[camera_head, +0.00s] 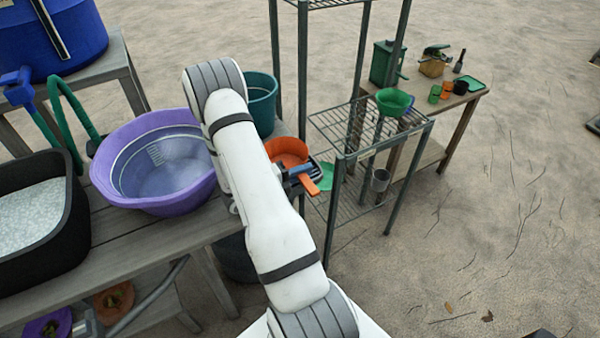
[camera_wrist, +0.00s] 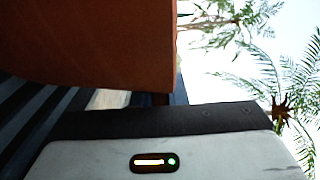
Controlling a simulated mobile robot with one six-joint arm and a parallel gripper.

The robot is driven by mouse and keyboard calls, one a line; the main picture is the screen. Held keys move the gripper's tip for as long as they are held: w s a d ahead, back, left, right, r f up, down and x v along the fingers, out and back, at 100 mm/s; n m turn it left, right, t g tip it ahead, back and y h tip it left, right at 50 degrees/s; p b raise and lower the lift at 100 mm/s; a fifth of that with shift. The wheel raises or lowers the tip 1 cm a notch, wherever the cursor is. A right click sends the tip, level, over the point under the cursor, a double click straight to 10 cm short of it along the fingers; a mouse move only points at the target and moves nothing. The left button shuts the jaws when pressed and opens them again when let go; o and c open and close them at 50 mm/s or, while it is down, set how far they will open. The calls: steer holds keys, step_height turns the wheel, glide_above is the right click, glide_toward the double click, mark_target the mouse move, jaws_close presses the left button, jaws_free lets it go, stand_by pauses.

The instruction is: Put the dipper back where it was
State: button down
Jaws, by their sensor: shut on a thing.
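The orange dipper (camera_head: 287,150) is at the end of my arm in the head view, its bowl beside my wrist and partly hidden by the arm. Its flat orange handle end sticks out below my gripper (camera_head: 303,172). My gripper is shut on the dipper's handle. In the wrist view a large dark-orange surface of the dipper (camera_wrist: 100,42) fills the upper left, close to the camera. The fingertips are hard to make out there. The dipper is over the gap between the wooden bench and the wire shelf rack; whether it touches anything cannot be told.
A purple tub (camera_head: 125,195) stands on the wooden bench (camera_head: 150,245), with a black tray (camera_head: 68,215) at left. A teal pot (camera_head: 262,95) is behind my arm. The wire rack (camera_head: 345,125) is close at right. A green bowl (camera_head: 393,101) sits there; open sand lies right.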

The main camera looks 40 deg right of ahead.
steer(key=shift+f+b, duration=0.35)
